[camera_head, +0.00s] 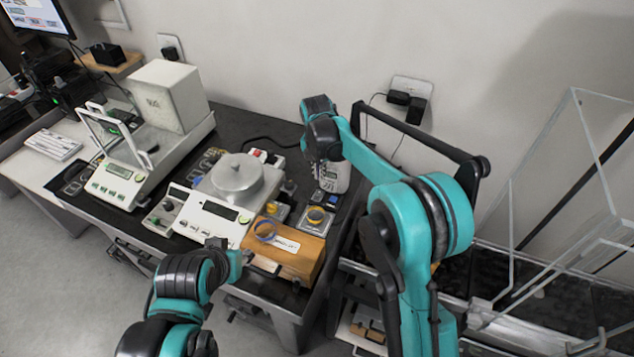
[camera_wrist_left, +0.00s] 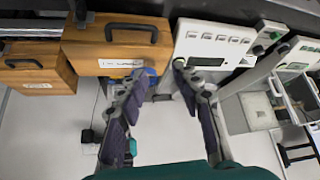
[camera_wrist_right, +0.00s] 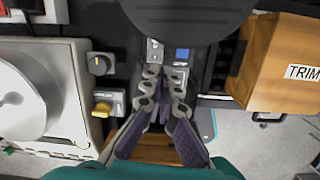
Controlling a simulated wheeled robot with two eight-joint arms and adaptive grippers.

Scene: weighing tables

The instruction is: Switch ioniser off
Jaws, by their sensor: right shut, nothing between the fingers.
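The device that I take for the ioniser shows in the right wrist view as a big dark round head over a grey panel with a small blue square (camera_wrist_right: 182,54). In the head view a pale device (camera_head: 337,178) stands at the back right of the bench, partly behind my right gripper (camera_head: 323,160). In the right wrist view the right gripper (camera_wrist_right: 165,78) is shut and empty, its fingertips at the panel's lower edge. Contact cannot be told. My left gripper (camera_wrist_left: 160,72) is open and empty, near the bench front by a wooden box (camera_wrist_left: 115,45).
A balance with a round metal pan (camera_head: 236,178) stands mid-bench. A wooden box (camera_head: 290,257) with a blue ring on it sits at the front right. Clear panels (camera_head: 560,200) stand right.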

